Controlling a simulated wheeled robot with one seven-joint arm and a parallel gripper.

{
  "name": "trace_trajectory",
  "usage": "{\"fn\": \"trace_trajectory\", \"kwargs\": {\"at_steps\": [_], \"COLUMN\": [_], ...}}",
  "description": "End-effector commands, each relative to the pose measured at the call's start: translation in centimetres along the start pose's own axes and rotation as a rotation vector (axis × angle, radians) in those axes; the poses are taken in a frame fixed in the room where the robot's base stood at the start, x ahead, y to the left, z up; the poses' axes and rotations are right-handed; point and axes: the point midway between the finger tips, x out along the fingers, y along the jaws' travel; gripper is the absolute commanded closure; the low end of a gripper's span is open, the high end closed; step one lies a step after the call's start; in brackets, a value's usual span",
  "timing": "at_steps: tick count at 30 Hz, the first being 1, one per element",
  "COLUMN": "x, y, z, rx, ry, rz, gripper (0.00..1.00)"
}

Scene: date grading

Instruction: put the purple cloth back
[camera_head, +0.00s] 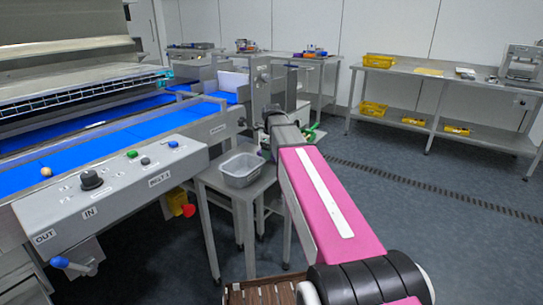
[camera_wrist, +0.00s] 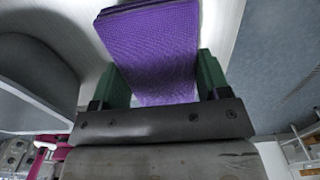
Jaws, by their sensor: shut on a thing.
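The purple cloth (camera_wrist: 152,45) is a folded, textured stack in the wrist view. It lies between the two green fingers of my gripper (camera_wrist: 162,80), which is shut on it. The cloth's far end reaches the top of that view, over or against a pale surface; I cannot tell whether it touches it. In the head view my pink arm hides most of my gripper, and only a little green shows beyond the arm's end (camera_head: 312,133).
A grey tub (camera_head: 240,178) stands on a small metal table left of my arm. The conveyor with blue belts (camera_head: 110,143) and its control panel (camera_head: 105,185) fill the left. A steel bench (camera_head: 430,77) with yellow trays stands at the back right. The floor at right is clear.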

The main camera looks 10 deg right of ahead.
Motion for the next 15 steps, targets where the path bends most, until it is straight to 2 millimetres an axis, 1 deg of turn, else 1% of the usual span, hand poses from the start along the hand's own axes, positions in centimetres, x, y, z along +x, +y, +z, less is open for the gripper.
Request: {"fn": "trace_trajectory", "kwargs": {"at_steps": [1, 3, 14, 15], "x": [0.69, 1.19, 1.52, 1.58], "y": [0.04, 0.02, 0.02, 0.02], "z": [-0.02, 0.0, 0.02, 0.02], "rx": [0.0, 0.0, 0.0, 0.0], "ry": [0.001, 0.0, 0.0, 0.0], "rz": [0.001, 0.0, 0.0, 0.0], "gripper": [0.53, 0.53, 0.53, 0.27]}}
